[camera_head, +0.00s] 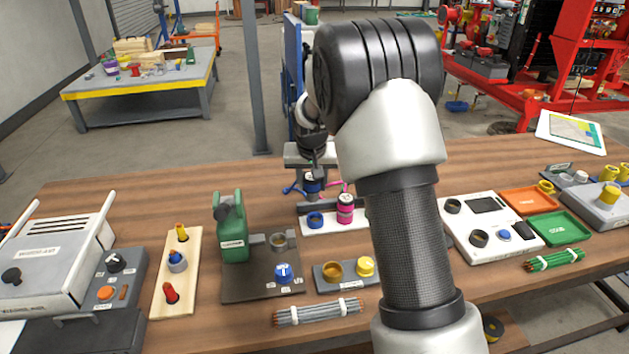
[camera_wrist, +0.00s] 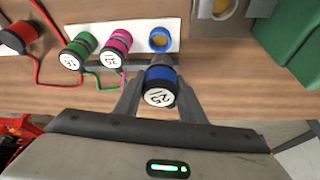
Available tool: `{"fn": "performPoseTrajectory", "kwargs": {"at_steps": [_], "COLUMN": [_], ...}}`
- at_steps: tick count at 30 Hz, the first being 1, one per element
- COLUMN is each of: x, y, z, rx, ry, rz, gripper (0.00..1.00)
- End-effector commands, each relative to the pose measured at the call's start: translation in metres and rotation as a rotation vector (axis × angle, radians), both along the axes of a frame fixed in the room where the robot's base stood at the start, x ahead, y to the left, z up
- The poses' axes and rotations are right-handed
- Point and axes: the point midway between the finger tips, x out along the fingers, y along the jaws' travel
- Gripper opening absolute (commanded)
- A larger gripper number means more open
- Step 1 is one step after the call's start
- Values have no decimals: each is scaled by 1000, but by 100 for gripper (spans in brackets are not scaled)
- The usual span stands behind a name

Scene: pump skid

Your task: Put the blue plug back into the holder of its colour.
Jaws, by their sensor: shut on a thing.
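The blue plug (camera_wrist: 160,76), with a white numbered end face, is clamped between the two fingers of my gripper (camera_wrist: 158,84). In the head view, the blue plug (camera_head: 312,186) hangs from my gripper (camera_head: 311,176) above the table, behind the white holder strip (camera_head: 329,229). The blue ring holder (camera_head: 315,220) is empty on that strip; it also shows in the wrist view (camera_wrist: 163,40), just beyond the plug and apart from it. A pink plug (camera_head: 345,209) stands beside the blue ring. My arm hides the strip's right part in the head view.
In the wrist view, a green plug (camera_wrist: 79,48) and a red plug (camera_wrist: 18,37) stand left of the pink one, with loose cables around them.

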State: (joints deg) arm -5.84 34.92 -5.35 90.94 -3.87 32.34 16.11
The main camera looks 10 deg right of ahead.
Motion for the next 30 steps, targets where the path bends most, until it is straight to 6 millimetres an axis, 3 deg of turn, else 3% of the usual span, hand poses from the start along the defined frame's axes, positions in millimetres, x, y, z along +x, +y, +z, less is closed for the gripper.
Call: {"fn": "performPoseTrajectory", "kwargs": {"at_steps": [11,29,30], "x": [7,7,7], "y": [0,0,0], "z": [-7,-61,-57], "rx": [1,1,1], "ry": [-1,0,-1], "rz": [-1,-1,-1], "gripper": [6,6,6]}}
